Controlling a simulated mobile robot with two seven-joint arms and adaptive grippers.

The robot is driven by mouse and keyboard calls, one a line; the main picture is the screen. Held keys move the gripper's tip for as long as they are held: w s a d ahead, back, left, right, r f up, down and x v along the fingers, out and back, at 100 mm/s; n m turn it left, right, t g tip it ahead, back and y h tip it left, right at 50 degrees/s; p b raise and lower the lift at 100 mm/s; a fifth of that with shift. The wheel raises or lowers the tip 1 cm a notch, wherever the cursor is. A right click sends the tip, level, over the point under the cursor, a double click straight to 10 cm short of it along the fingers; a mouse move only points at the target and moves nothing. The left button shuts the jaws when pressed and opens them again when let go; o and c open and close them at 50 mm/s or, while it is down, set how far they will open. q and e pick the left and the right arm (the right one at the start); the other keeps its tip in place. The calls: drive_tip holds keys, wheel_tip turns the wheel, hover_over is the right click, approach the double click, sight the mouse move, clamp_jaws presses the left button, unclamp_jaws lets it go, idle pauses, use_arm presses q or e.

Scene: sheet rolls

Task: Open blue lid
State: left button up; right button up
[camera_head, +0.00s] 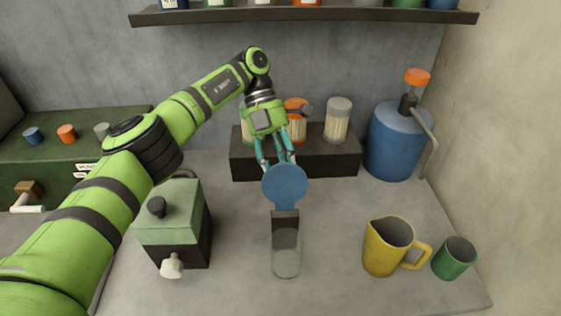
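The blue lid (285,186) is a round disc at the middle of the view. It stands raised on a dark hinge block (285,220), above and behind a clear glass jar (287,256), whose mouth looks uncovered. My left gripper (277,162) points down just behind the lid's upper edge. Its two teal fingers are spread with a gap between them, and nothing shows held. The lid partly overlaps the fingertips, so I cannot tell whether they touch it. My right gripper does not show.
A green-black box with a knob (172,226) stands left of the jar. A yellow pitcher (388,246) and green cup (454,258) stand right. Behind are a dark rack (325,166) with several canisters and a blue tank (393,145). The counter between jar and pitcher is clear.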

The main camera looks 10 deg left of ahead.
use_arm(q)
drive_tip(key=shift+w+r, duration=0.1)
drive_tip(key=shift+r, duration=0.15)
drive_tip(key=shift+r, duration=0.3)
wheel_tip(320, 180, up, 9)
drive_tip(key=shift+r, duration=0.1)
idle(0.4)
